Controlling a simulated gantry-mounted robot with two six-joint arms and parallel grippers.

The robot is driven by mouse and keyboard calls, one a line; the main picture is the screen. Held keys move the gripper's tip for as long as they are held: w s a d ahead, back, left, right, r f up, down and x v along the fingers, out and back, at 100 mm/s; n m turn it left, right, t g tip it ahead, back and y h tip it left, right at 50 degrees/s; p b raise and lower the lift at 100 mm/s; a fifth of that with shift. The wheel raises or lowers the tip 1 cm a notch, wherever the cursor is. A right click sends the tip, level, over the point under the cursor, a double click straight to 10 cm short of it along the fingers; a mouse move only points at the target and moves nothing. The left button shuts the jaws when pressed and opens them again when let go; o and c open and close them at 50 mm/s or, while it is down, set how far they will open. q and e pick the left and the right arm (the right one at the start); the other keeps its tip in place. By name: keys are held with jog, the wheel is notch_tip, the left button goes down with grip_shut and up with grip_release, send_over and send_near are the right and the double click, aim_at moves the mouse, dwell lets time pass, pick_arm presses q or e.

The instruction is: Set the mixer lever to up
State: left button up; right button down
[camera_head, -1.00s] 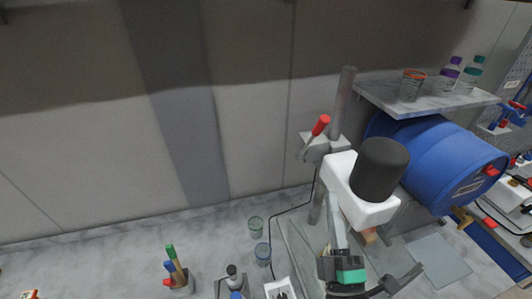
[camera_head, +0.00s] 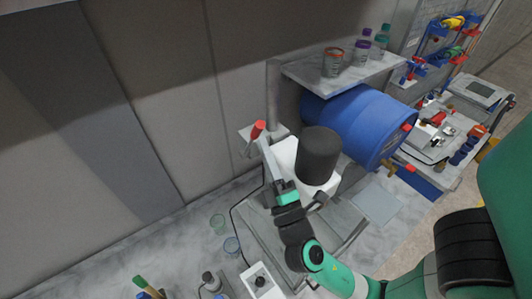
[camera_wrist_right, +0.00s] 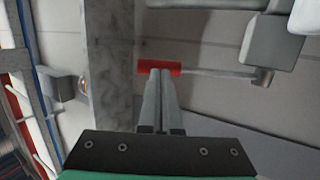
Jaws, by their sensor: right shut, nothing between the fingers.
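The mixer has a white body (camera_head: 287,155) with a black cylinder (camera_head: 319,155) on top, beside a grey pole (camera_head: 273,95). Its lever has a red grip (camera_head: 256,131) on a thin grey rod and slants up to the right in the head view. In the right wrist view, the red grip (camera_wrist_right: 150,67) lies at the fingertips, with its rod running right to a grey pivot (camera_wrist_right: 264,77). My right gripper (camera_head: 263,142) is shut and empty, its fingertips at the red grip; I cannot tell whether they touch. My left gripper is not in view.
A blue drum (camera_head: 358,122) lies right of the mixer under a shelf (camera_head: 305,75) holding a jar and bottles. The wall is close behind the lever.

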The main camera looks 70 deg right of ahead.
aim_at(257, 134)
jog(key=shift+w+d+r, duration=0.15)
jog(key=shift+w+d, duration=0.1)
jog(key=shift+d, duration=0.05)
jog(key=shift+w+d+r+p, duration=0.5)
jog(key=shift+w+r+p, duration=0.15)
jog(key=shift+r, duration=0.15)
jog(key=shift+f, duration=0.1)
